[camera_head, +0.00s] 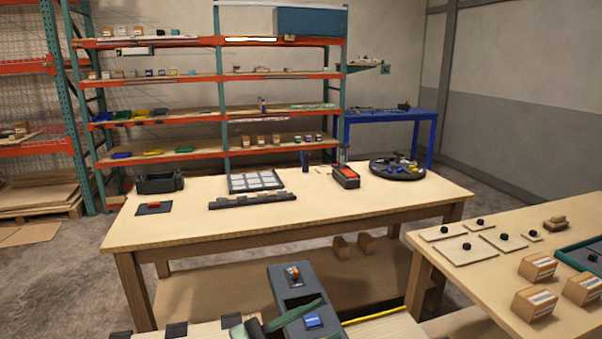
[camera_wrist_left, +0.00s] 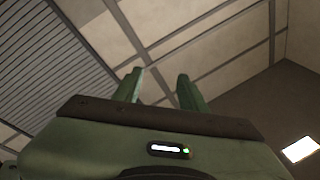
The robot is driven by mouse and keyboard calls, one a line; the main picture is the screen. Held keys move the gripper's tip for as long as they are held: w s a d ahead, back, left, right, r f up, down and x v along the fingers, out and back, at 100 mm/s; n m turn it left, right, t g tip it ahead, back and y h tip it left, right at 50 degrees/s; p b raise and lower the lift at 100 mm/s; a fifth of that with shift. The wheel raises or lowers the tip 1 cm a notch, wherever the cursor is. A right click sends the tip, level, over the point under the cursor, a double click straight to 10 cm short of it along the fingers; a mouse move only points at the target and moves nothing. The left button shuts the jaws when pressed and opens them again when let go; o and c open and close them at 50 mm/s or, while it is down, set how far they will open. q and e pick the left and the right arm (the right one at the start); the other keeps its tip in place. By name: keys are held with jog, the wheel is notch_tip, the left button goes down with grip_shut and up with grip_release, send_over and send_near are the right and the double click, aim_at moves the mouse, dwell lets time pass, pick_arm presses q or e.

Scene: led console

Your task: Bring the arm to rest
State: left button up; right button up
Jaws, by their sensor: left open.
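My left gripper (camera_head: 258,325) shows as green parts at the bottom edge of the head view, in front of a grey console box. In the left wrist view the two green fingers of my left gripper (camera_wrist_left: 160,86) stand apart with nothing between them, and point up at the ceiling. The grey console (camera_head: 285,280) has an orange-red knob (camera_head: 293,272) and a blue button (camera_head: 312,320); my gripper hides part of it. I cannot tell whether the gripper touches it. My right gripper is not in view.
A long wooden table (camera_head: 190,225) holds a black bin (camera_head: 160,183), a tray of light tiles (camera_head: 255,181), a red-topped box (camera_head: 345,176) and a round black tray (camera_head: 412,171). A right-hand table (camera_head: 470,270) carries several small boxes. Shelves stand behind.

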pick_arm(q)
jog(key=w+a+f+n+t+y, duration=0.2)
jog(key=w+a+n+t+y, duration=0.3)
jog(key=a+n+t+y, duration=0.7)
jog(key=s+a+f+n+g+y, duration=0.3)
jog(key=a+f+n+y, duration=0.1)
jog(key=f, duration=0.3)
jog(key=s+a+f+n+g+y, duration=0.3)
jog(key=a+f+g, duration=0.15)
jog(key=f, duration=0.25)
jog(key=s+a+f+g, duration=0.1)
jog(key=s+f+g, duration=0.45)
jog(key=s, duration=0.55)
jog(key=s+a+f+g, duration=0.1)
jog(key=s+f+g, duration=0.3)
jog(key=s+f, duration=0.5)
notch_tip(320, 180, down, 27)
jog(key=s+g+b, duration=0.1)
jog(key=s+b, duration=0.1)
jog(key=b, duration=0.2)
jog(key=s+a+f+g+b, duration=0.1)
jog(key=s+a+f+b, duration=0.2)
jog(key=s+f, duration=1.4)
notch_tip(320, 180, down, 4)
jog(key=shift+s+a+r+m, duration=0.15)
jog(key=shift+a+m, duration=0.05)
jog(key=shift+m, duration=0.2)
